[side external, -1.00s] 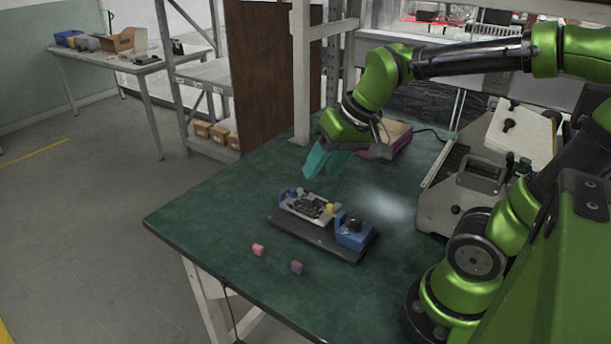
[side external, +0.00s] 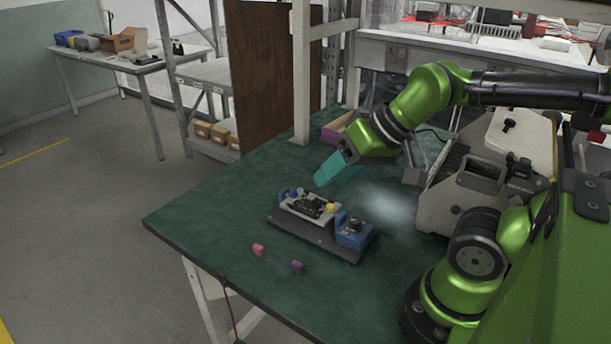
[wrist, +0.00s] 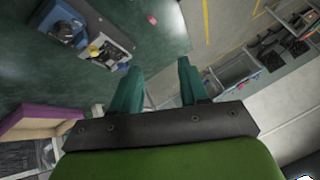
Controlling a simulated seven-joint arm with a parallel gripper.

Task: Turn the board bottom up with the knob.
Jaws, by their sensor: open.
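The board (side external: 311,205) is a pale plate with dark parts on its upper face, held in a fixture on a dark base (side external: 290,231). A blue block with a dark round knob (side external: 354,225) stands at the fixture's right end, and a smaller blue support (side external: 287,194) at its left end. A yellow piece (side external: 329,208) sits at the board's right edge. My gripper (side external: 330,177) has teal fingers, open and empty, above the table behind the fixture, apart from it. In the wrist view the fingers (wrist: 157,88) are spread, and the fixture's board (wrist: 62,22) shows at upper left.
A pink block (side external: 258,250) and a purple block (side external: 297,267) lie in front of the fixture. A purple-sided box (side external: 337,127) stands at the back, also in the wrist view (wrist: 42,116). A grey machine (side external: 470,195) stands at right. The left of the table is clear.

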